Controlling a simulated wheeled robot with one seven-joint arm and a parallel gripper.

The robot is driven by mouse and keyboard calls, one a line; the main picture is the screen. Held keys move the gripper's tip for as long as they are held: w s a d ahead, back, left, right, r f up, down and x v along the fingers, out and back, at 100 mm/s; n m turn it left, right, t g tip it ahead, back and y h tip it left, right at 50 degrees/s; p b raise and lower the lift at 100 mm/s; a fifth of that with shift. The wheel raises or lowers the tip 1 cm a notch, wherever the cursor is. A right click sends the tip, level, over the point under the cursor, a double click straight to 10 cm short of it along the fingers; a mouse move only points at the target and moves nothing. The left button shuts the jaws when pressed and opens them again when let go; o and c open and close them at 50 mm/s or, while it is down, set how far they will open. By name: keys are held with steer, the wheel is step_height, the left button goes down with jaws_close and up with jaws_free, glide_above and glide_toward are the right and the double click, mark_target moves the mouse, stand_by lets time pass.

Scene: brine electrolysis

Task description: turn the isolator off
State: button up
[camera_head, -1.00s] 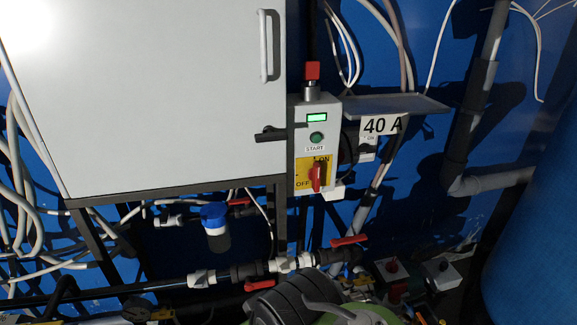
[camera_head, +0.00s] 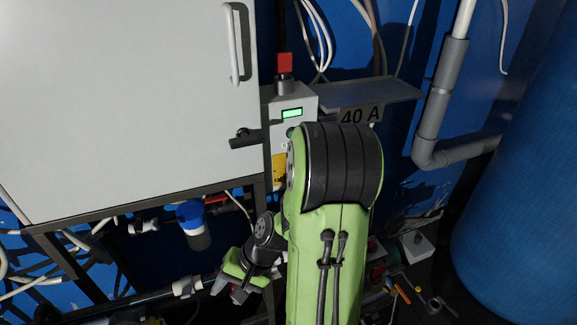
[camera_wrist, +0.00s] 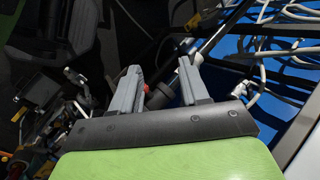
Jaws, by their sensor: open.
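The isolator's yellow plate (camera_head: 278,170) sits low on the grey control box (camera_head: 289,104). Only a strip of the plate shows in the head view, and my arm hides its red knob. The isolator cannot be made out in the wrist view. My gripper (camera_head: 232,286) is below and to the left of the control box in the head view, apart from it. In the wrist view my gripper (camera_wrist: 160,75) has its two grey fingers spread, with nothing held between them.
A large grey cabinet (camera_head: 120,95) stands left of the box. A shelf (camera_head: 368,93) with a "40 A" label (camera_head: 360,115) juts out right of it. Grey pipe (camera_head: 434,110) and a large blue tank (camera_head: 520,220) are at right. A blue-capped filter (camera_head: 194,222) hangs under the cabinet.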

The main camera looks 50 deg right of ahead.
steer(key=w+d+r+m+t+h+p, duration=0.1)
steer(key=d+r+m+t+p, duration=0.1)
steer(key=d+m+t, duration=0.5)
steer(key=w+d+r+m+t+h+p, duration=0.1)
steer(key=d+r+m+t+p, duration=0.15)
steer(key=d+m, duration=0.4)
steer(key=s+d+r+m+t+h+p, duration=0.1)
steer(key=s+d+m+h+p, duration=0.1)
steer(key=s+d+m+h, duration=0.5)
steer(key=s+d+r+m+t+h+p, duration=0.15)
steer(key=d+m+h, duration=0.35)
steer(key=m, duration=0.6)
steer(key=b+x, duration=1)
steer(key=x, duration=0.6)
steer(key=shift+s+d+f+g, duration=0.15)
steer(key=shift+d+f+g, duration=0.1)
steer(key=shift+f+g, duration=0.2)
